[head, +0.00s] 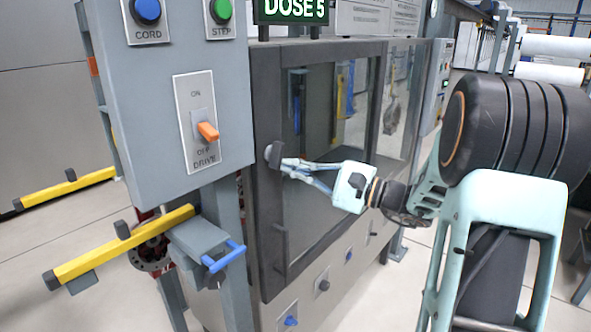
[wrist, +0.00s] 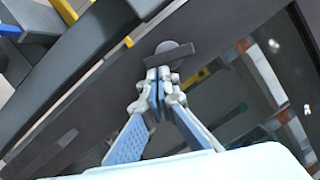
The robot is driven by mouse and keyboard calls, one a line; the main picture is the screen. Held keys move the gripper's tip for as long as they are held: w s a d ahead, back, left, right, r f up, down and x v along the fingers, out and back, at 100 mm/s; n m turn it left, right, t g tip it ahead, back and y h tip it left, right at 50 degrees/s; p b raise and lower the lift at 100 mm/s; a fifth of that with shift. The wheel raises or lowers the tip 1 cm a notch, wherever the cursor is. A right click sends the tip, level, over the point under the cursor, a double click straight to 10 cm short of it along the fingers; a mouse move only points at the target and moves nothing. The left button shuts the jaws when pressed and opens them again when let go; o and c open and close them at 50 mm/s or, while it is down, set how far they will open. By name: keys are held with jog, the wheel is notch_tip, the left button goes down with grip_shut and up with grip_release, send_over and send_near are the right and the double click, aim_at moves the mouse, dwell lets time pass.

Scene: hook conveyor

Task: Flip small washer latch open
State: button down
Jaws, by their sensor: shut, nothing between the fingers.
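The small washer latch (head: 272,154) is a grey round boss on the dark frame of a glazed cabinet door. In the wrist view the latch (wrist: 180,62) shows as a grey disc with a dark flat bar across it, tilted up to the right. My gripper (head: 281,163) is at the latch, coming from the right. In the wrist view its fingertips (wrist: 159,75) are closed together just below the bar, with nothing between them. I cannot tell whether they touch the bar. The fingertips partly hide the bar's lower edge.
The glazed door (head: 318,215) has a dark vertical handle (head: 280,248) below the latch. A grey control box (head: 150,110) with an orange drive lever (head: 207,131) stands close on the left. A yellow bar (head: 120,248) and a blue handle (head: 224,257) stick out below it.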

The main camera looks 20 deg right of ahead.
aim_at(264, 162)
jog(key=a+m+t+p, duration=0.1)
jog(key=m, duration=0.4)
jog(key=s+a+m+t+h+p, duration=0.1)
jog(key=m+p, duration=0.1)
jog(key=m, duration=0.3)
jog(key=s+m+t+p, duration=0.1)
jog(key=m+t+p, duration=0.1)
jog(key=m, duration=0.2)
jog(key=shift+a+m+h, duration=0.4)
jog(key=shift+f, duration=0.15)
